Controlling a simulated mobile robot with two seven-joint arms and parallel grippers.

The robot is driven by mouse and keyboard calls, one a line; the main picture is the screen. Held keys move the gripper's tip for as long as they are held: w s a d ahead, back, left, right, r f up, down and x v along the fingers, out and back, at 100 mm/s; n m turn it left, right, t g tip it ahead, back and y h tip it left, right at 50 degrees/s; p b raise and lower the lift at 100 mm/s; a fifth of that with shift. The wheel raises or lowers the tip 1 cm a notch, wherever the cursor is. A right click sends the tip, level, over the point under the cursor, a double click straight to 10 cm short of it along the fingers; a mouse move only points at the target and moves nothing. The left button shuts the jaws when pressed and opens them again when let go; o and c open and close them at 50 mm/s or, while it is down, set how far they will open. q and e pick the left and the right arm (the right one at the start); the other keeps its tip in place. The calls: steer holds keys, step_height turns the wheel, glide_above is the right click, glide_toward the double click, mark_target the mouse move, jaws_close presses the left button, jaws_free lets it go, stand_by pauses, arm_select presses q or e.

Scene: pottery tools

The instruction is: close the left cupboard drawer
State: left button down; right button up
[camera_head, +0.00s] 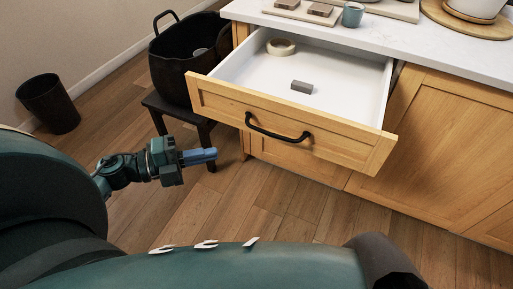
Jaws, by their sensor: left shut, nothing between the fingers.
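The left cupboard drawer (291,125) is pulled well out of the wooden cupboard (430,140) under a white worktop. Its front is light wood with a black curved handle (277,129). Inside its white tray lie a cream ring like a tape roll (281,47) and a small grey block (302,87). My left gripper (213,155) is shut and empty, with blue fingers pointing right. It is left of the drawer front and lower in the picture, apart from the handle. My right gripper is not in view.
A dark stool (180,112) bearing a black tub (184,58) stands close to the drawer's left side, behind my left gripper. A dark bin (48,103) stands by the wall. The worktop (400,38) holds boards and a blue-grey cup (352,14). Wooden floor before the drawer is clear.

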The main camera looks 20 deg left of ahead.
arm_select(q)
steer(key=w+a+x, duration=0.1)
steer(key=x, duration=1.1)
steer(key=shift+w+f+m+g+p, duration=0.3)
steer(key=shift+w+f+m+p, duration=0.1)
steer(key=shift+w, duration=0.2)
